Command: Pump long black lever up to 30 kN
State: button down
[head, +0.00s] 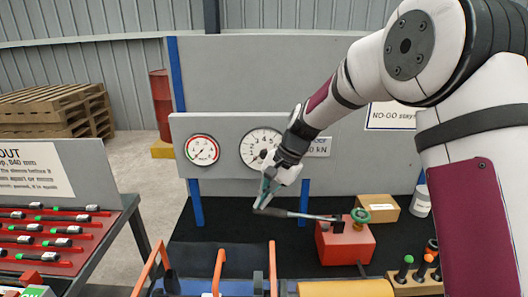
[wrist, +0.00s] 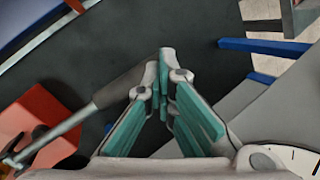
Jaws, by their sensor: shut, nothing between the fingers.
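The long black lever (head: 285,213) runs left from the red pump block (head: 345,243), nearly level with its left end slightly higher. In the wrist view its dark grip (wrist: 122,87) ends beside my fingertips. My gripper (head: 263,204) is shut and empty at the lever's free end; the fingers also show in the wrist view (wrist: 160,62). They seem to be against or very near the grip; I cannot tell if they touch. The white-faced gauge (head: 259,147) is partly hidden by my arm, its reading too small to tell. A red-ringed gauge (head: 202,150) is to its left.
A green knob (head: 360,215) tops the pump, with a cardboard box (head: 379,207) behind it. A kN label (head: 318,147) is partly hidden by my arm. Dark mat (head: 222,228) left of the lever is clear.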

aim_at(262, 211)
jog(key=shift+a+f, duration=0.1)
jog(key=shift+f, duration=0.6)
jog(key=shift+a+f+b, duration=0.1)
jog(key=shift+f+b, duration=0.2)
jog(key=shift+f, duration=0.5)
jog(key=shift+f, duration=0.55)
jog(key=shift+a+r+p+v, duration=0.1)
jog(key=shift+a+p+v, duration=0.25)
jog(key=shift+v, duration=1.5)
jog(key=shift+a+r+p+v, duration=0.2)
jog(key=shift+p+v, duration=0.1)
jog(key=shift+v, duration=1.5)
jog(key=shift+a+r+p+v, duration=0.1)
jog(key=shift+a+p+v, duration=0.25)
jog(key=shift+v, duration=1.5)
jog(key=shift+x, duration=0.75)
jog(key=shift+f, duration=0.1)
